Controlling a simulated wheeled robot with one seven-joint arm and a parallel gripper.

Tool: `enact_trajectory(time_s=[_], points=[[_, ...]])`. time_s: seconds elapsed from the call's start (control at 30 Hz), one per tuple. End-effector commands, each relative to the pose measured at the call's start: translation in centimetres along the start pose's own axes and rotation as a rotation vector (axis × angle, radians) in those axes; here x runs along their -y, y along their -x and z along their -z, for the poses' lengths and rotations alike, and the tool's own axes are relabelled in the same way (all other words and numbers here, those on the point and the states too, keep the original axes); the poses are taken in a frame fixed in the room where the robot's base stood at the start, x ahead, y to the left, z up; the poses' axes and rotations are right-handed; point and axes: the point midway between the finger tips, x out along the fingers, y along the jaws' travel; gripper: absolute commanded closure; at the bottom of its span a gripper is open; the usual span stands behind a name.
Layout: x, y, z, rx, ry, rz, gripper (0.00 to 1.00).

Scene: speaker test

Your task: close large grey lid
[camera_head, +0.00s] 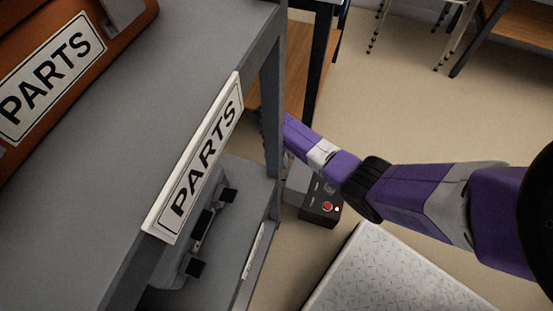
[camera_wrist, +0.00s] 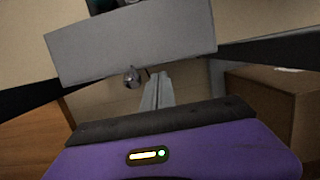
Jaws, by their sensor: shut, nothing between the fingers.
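A wide flat grey panel (camera_wrist: 130,42), which looks like the large grey lid, fills the upper middle of the wrist view, slightly tilted. My gripper (camera_wrist: 155,92) shows there just below the panel's lower edge, with its narrow grey fingers together and nothing between them. I cannot tell whether the fingertips touch the panel. A small round metal knob (camera_wrist: 132,77) is just left of the fingers. In the head view my purple arm reaches left to the grey rack's post, which hides the gripper. A grey and dark box with a red button (camera_head: 322,211) sits below the arm.
The grey rack (camera_head: 150,75) with PARTS labels takes up the left of the head view, close to my arm's end. An orange bin (camera_head: 125,22) stands on it. A brown box (camera_wrist: 265,105) is at right in the wrist view. Open floor (camera_head: 430,110) lies at right.

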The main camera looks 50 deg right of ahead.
Motion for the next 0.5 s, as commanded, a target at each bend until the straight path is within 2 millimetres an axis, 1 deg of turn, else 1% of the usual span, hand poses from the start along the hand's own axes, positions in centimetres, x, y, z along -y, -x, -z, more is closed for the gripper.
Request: enact_trajectory(time_s=[0.1,0.5], points=[[0.05,-0.15,-0.51,0.000,0.000,0.001,1.00],[0.06,-0.12,-0.63,-0.001,0.001,0.000,1.00]])
